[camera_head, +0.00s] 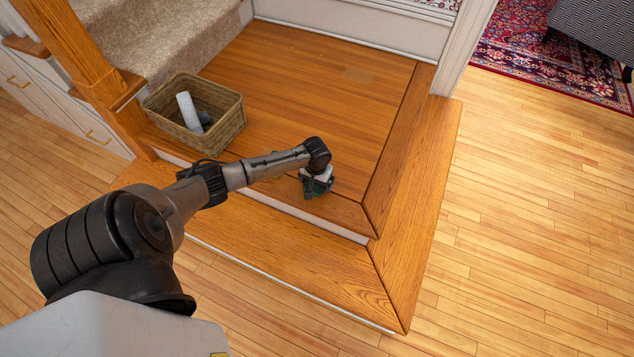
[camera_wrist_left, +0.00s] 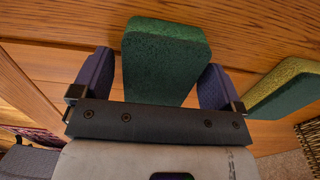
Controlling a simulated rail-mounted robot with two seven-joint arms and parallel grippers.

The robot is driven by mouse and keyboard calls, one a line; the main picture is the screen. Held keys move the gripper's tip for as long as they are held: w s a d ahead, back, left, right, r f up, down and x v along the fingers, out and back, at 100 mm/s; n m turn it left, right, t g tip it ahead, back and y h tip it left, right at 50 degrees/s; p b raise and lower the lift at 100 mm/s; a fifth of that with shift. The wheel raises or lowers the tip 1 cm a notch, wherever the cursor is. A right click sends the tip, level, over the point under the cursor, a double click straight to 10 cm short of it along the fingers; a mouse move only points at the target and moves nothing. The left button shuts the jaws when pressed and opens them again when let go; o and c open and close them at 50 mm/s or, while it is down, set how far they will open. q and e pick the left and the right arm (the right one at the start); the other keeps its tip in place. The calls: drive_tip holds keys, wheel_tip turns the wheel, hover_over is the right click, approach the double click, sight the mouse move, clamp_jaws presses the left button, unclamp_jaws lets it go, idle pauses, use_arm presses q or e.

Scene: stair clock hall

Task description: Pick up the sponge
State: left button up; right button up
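A green sponge (camera_wrist_left: 165,60) lies between the two purple fingers of my left gripper (camera_wrist_left: 155,85) in the left wrist view. A narrow gap shows beside the left finger, and the right finger is very close to the sponge or touching it. In the head view my left gripper (camera_head: 316,188) points down at the wooden landing, with green showing at its fingers. A second sponge (camera_wrist_left: 287,90), green with a yellow side, lies apart to the right in the wrist view. My right gripper is in neither view.
A wicker basket (camera_head: 222,133) holding a white cylinder (camera_head: 189,111) stands on the landing (camera_head: 300,80) by the carpeted stairs (camera_head: 150,35). A lower wooden step (camera_head: 290,250) borders the landing. The landing's back and right are clear.

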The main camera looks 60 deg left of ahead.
use_arm(q)
drive_tip(key=c, duration=0.9)
drive_tip(key=shift+r, duration=0.1)
drive_tip(key=shift+r+p, duration=0.5)
wheel_tip(320, 180, up, 4)
drive_tip(key=p, duration=0.3)
drive_tip(key=shift+f, duration=0.15)
drive_tip(key=w+d+r+p, duration=0.3)
drive_tip(key=d+r+p, duration=0.3)
drive_tip(key=d, duration=0.5)
drive_tip(key=shift+d+p, duration=0.2)
drive_tip(key=shift+p, duration=0.2)
